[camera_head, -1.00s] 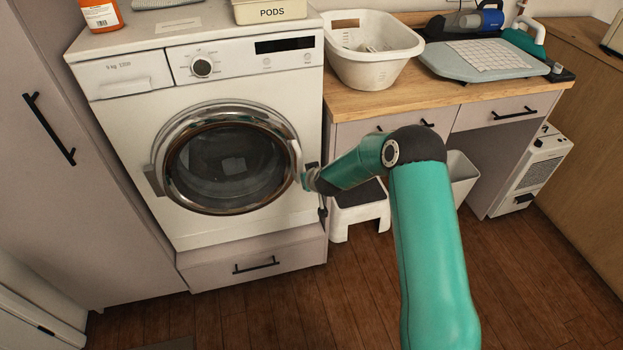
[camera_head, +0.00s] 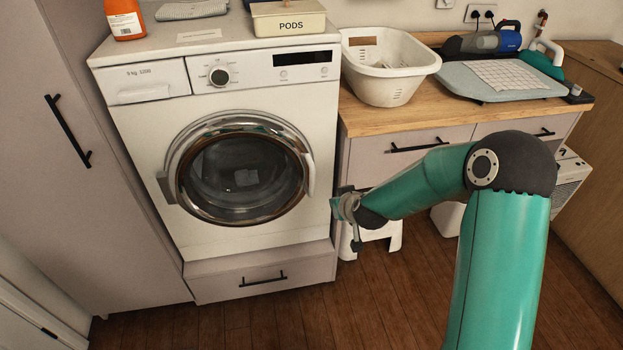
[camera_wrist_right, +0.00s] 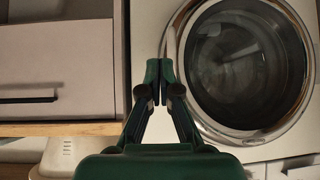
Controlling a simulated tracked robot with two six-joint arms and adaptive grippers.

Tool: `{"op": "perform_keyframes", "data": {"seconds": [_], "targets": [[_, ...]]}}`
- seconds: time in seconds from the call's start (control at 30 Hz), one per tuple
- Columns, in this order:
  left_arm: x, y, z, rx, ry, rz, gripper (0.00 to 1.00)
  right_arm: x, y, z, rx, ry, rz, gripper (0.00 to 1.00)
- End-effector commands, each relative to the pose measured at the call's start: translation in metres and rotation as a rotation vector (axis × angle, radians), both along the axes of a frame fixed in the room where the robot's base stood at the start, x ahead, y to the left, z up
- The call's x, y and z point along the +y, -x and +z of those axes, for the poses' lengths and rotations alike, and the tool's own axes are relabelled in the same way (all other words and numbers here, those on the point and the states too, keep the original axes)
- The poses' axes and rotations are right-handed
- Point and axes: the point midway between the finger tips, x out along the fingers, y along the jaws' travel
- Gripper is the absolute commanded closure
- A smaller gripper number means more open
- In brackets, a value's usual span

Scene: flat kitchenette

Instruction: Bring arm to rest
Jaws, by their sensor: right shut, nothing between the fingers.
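My right arm comes in from the lower right of the head view and bends at the elbow toward the washing machine. My right gripper (camera_head: 347,222) is in front of the machine's right edge, partly hidden by its own wrist. In the right wrist view the right gripper (camera_wrist_right: 159,82) has its fingertips together with nothing between them. It is seen in front of the rim side of the round washer door (camera_wrist_right: 248,70). The washing machine (camera_head: 150,135) is white, and its door looks shut. My left gripper is not in view.
A wooden counter (camera_head: 385,121) right of the washer holds a white tub (camera_head: 385,85) and an ironing board (camera_head: 470,78). A white step stool (camera_head: 385,240) stands beneath, behind the forearm. A PODS box (camera_head: 290,25) and an orange bottle (camera_head: 125,18) sit on the washer. Floor in front is clear.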

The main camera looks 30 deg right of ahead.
Motion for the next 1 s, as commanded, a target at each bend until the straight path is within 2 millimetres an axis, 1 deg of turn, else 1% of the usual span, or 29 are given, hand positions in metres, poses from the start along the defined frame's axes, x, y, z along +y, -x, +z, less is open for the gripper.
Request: {"op": "perform_keyframes", "data": {"seconds": [0.13,0.2,0.23,0.27,0.37,0.43,0.47,0.5,0.57,0.6,0.67,0.7,0.73,0.8,0.9,0.97,1.0], "targets": [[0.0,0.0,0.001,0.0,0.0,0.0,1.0,0.001,0.003,0.003,0.0,0.0,0.0,1.0],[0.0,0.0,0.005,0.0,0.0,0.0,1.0,0.007,0.002,0.004,0.007,-0.004,0.011,1.0],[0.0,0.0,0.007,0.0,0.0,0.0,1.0,0.011,0.002,0.0,0.017,-0.008,0.019,1.0],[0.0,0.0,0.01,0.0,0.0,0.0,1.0,0.017,0.002,-0.004,0.029,-0.013,0.031,1.0],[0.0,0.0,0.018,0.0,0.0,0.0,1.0,0.046,0.012,-0.028,0.095,-0.036,0.083,1.0],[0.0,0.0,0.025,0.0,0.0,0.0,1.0,0.074,0.027,-0.052,0.164,-0.055,0.144,1.0],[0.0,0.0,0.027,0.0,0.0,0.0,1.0,0.088,0.036,-0.063,0.197,-0.065,0.174,1.0],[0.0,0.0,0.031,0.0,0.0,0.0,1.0,0.106,0.051,-0.077,0.245,-0.085,0.21,1.0],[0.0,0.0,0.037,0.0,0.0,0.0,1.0,0.135,0.078,-0.099,0.321,-0.124,0.26,1.0],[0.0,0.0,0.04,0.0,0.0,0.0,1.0,0.153,0.099,-0.111,0.374,-0.154,0.289,1.0],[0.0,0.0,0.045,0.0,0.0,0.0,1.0,0.179,0.132,-0.128,0.455,-0.203,0.322,1.0],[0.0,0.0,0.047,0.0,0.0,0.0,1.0,0.193,0.154,-0.136,0.506,-0.238,0.337,1.0],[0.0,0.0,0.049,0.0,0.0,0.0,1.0,0.203,0.171,-0.141,0.545,-0.262,0.345,1.0],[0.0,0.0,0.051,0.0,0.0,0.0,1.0,0.222,0.208,-0.15,0.628,-0.322,0.347,1.0],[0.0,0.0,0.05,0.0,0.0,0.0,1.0,0.238,0.249,-0.154,0.72,-0.404,0.309,1.0],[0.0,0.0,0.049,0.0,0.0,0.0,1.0,0.241,0.257,-0.152,0.738,-0.44,0.268,1.0],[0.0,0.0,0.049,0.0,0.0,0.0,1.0,0.242,0.257,-0.152,0.741,-0.456,0.242,1.0]]}}
